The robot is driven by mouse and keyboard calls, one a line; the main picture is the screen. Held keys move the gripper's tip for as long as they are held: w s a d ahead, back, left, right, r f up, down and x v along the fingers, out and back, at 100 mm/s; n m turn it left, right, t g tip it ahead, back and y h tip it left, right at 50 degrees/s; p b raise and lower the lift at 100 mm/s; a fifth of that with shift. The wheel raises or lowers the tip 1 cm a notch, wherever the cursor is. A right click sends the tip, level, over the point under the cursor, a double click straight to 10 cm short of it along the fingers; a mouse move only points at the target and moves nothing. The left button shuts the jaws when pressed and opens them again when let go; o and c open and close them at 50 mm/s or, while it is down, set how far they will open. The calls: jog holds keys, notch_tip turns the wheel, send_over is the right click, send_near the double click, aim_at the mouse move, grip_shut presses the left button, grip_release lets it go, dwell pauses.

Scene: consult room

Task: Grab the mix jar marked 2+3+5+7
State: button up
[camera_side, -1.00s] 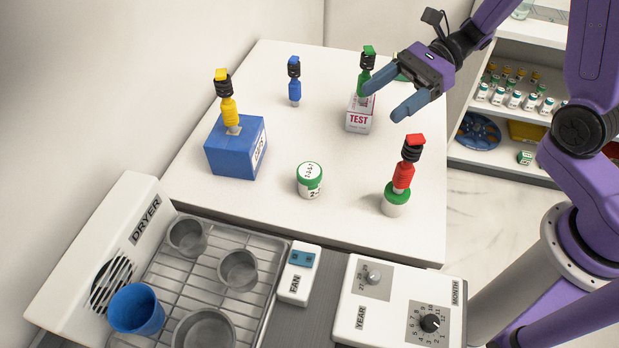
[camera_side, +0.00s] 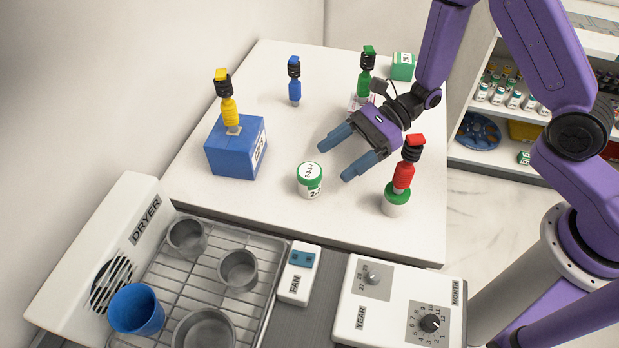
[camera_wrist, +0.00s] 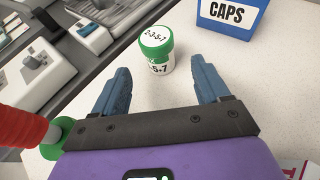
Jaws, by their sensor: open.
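The mix jar (camera_side: 310,180) is a small white jar with a green lid, standing upright on the white table. In the wrist view the jar (camera_wrist: 156,48) shows 2-3-5-7 on its lid and part of the same marking on its side. My gripper (camera_side: 334,160) is open and empty, just behind and to the right of the jar in the side view. In the wrist view my gripper (camera_wrist: 162,78) has its two blue fingers spread, with the jar just beyond the gap between the tips. The fingers do not appear to touch it.
A red dropper on a green-capped jar (camera_side: 397,205) stands close to my gripper's right. A blue CAPS box (camera_side: 236,150) with a yellow dropper stands left. A blue dropper (camera_side: 294,88), a green dropper (camera_side: 366,80) and a green box (camera_side: 402,67) stand farther back. The dryer rack lies in front.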

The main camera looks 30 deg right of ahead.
aim_at(310, 180)
jog(key=shift+x, duration=3.9)
jog(key=shift+s, duration=0.1)
jog(key=shift+c, duration=0.2)
jog(key=c, duration=0.9)
